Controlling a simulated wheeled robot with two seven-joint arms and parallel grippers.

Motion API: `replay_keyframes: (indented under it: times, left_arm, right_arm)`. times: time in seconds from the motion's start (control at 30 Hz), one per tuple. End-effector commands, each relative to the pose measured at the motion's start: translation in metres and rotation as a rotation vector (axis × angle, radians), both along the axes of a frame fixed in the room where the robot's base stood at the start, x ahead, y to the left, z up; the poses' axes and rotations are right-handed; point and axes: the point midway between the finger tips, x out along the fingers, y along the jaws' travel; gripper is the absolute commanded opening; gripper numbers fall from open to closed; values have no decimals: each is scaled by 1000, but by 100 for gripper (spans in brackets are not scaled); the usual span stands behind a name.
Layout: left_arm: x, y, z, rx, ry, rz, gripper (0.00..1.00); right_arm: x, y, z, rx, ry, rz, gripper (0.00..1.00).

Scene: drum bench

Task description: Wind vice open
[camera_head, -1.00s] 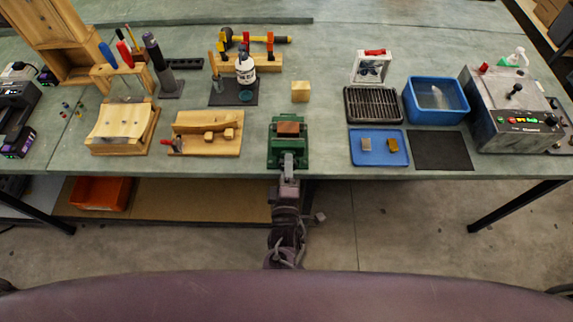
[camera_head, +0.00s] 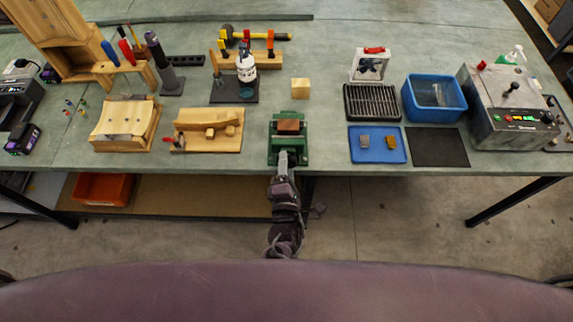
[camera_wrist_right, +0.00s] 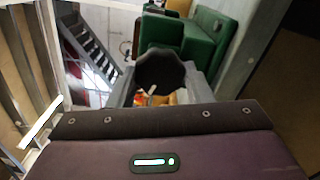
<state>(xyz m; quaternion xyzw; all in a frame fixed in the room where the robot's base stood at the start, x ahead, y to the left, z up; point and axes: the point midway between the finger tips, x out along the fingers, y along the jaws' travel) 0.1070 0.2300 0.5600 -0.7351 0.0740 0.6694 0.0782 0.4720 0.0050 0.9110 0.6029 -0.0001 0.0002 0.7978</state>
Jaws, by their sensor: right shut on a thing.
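The green vice (camera_head: 301,145) stands at the front edge of the bench, with a brown block (camera_head: 288,126) at its top. In the right wrist view the green vice body (camera_wrist_right: 205,42) is at the top, tilted. My right gripper (camera_head: 283,158) is at the front of the vice, its arm reaching up from below the bench edge. In the wrist view a dark faceted knob (camera_wrist_right: 160,72) sits between its grey fingers, and the gripper is shut on it. The jaw gap is too small to judge. My left gripper is in neither view.
A wooden plane board (camera_head: 215,140) lies left of the vice, and a blue tray (camera_head: 398,156) with two small blocks lies to the right. A wooden cube (camera_head: 300,88) stands behind the vice. The bench top (camera_head: 325,150) is bare just right of the vice.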

Motion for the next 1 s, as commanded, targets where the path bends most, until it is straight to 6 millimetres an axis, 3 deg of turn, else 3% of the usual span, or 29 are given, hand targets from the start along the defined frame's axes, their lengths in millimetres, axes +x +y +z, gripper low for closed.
replay_keyframes:
  times: [0.23, 0.27, 0.4, 0.77, 1.0]
  left_arm:
    - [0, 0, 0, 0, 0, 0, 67]
    - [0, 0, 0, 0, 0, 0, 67]
    - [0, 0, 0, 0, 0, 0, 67]
    - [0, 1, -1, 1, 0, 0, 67]
    - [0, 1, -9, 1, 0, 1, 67]
  right_arm:
    - [2, 0, 2, 2, -5, -2, 23]
    - [2, 0, 2, 2, -5, -2, 48]
    - [1, 0, 2, 2, -3, -1, 66]
    - [-5, 0, 0, 2, -1, 0, 67]
    - [-44, 0, -2, 3, 1, 1, 67]
